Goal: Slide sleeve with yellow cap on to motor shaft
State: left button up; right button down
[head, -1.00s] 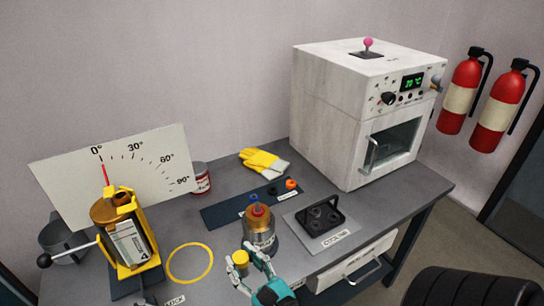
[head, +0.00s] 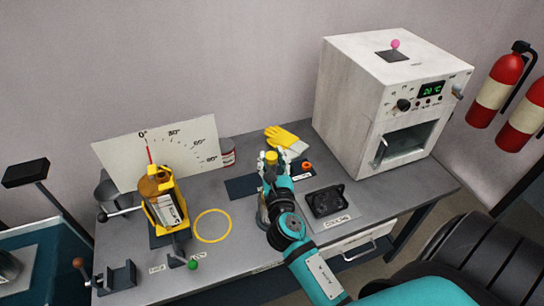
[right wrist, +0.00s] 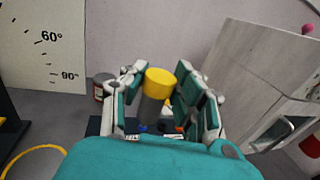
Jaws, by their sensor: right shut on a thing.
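My right gripper (head: 271,160) is shut on the sleeve with the yellow cap (head: 270,157). In the right wrist view the grey sleeve (right wrist: 151,110) stands roughly upright between the fingers (right wrist: 150,100), its yellow cap (right wrist: 160,80) on top. In the head view the gripper is over the motor's place on the bench. Only a sliver of the motor (head: 262,208) shows at the left of my arm. Its shaft is hidden, so I cannot tell whether the sleeve is around it or above it. My left gripper is not in view.
A yellow ring (head: 212,226) and the angle-gauge device (head: 167,205) are to the left.

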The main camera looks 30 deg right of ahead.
jog(key=shift+w+r, duration=0.1)
jog(key=shift+f+b, duration=0.35)
jog(key=shift+f, duration=0.3)
notch_tip(320, 180, down, 4)
jog(key=b, duration=0.3)
jog(key=shift+f+b, duration=0.2)
jog(key=shift+b, duration=0.2)
jog(key=shift+f, duration=0.15)
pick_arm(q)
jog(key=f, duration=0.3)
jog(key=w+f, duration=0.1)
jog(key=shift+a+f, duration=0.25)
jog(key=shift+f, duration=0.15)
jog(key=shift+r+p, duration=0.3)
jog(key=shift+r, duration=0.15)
